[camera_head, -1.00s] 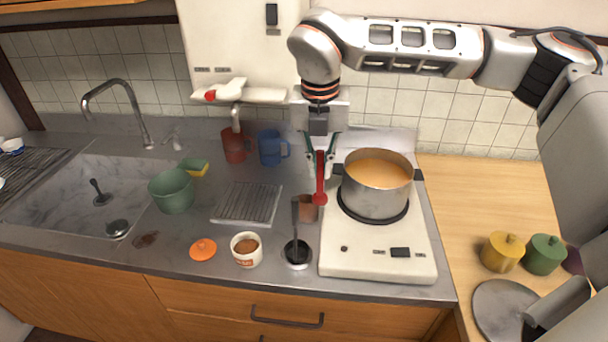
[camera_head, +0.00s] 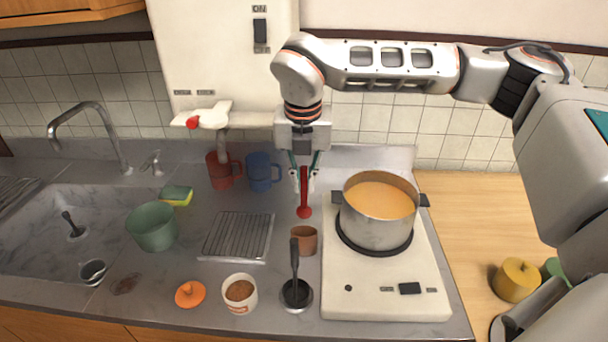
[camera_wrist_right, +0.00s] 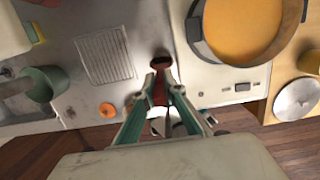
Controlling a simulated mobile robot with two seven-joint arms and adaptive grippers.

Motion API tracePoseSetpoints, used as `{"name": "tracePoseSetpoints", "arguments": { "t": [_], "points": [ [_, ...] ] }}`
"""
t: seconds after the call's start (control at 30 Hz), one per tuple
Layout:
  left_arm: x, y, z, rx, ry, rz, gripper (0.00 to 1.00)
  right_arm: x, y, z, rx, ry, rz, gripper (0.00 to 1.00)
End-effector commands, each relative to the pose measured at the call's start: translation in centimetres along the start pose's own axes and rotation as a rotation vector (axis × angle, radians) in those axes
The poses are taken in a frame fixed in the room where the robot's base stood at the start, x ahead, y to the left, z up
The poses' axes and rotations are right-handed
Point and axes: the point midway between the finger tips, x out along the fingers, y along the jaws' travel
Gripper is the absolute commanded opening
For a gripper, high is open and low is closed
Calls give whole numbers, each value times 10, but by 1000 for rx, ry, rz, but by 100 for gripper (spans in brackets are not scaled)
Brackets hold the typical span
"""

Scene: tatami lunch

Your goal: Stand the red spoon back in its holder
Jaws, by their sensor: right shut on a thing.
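The red spoon (camera_head: 304,208) hangs upright with its bowl down, held in my right gripper (camera_head: 304,180), which is shut on its handle. The brown cup-shaped holder (camera_head: 304,241) stands on the counter left of the stove. In the head view the spoon's bowl appears just above the holder's rim, apart from it. The right wrist view shows the holder's dark opening (camera_wrist_right: 160,62) just beyond the fingertips (camera_wrist_right: 160,88), with the red spoon between them. My left gripper is in neither current view.
A steel pot (camera_head: 377,212) of orange soup sits on the stove (camera_head: 385,295) to the right. A black-handled utensil in a small stand (camera_head: 296,294) is just in front of the holder. A drying rack (camera_head: 237,237), red mug (camera_head: 220,172) and blue mug (camera_head: 262,172) are left and behind.

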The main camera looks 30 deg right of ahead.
Motion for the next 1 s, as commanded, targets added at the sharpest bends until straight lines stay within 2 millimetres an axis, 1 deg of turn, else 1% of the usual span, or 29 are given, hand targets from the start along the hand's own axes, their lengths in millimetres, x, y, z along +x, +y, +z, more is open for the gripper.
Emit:
{"name": "tracePoseSetpoints", "arguments": {
  "t": [0.17,0.3,0.4,0.6,1.0],
  "points": [
    [5,3,-4,-3,17,3,65,16,0,-2,-1,0,-1,0],
    [8,5,-16,-1,46,7,65,28,0,-4,-1,0,-1,0],
    [14,7,-19,5,65,13,65,37,0,-6,0,-1,0,0],
    [21,13,-8,11,66,23,65,54,0,-8,0,0,-1,0],
    [32,16,14,10,57,25,65,84,0,-13,0,1,0,0]
  ]
}}
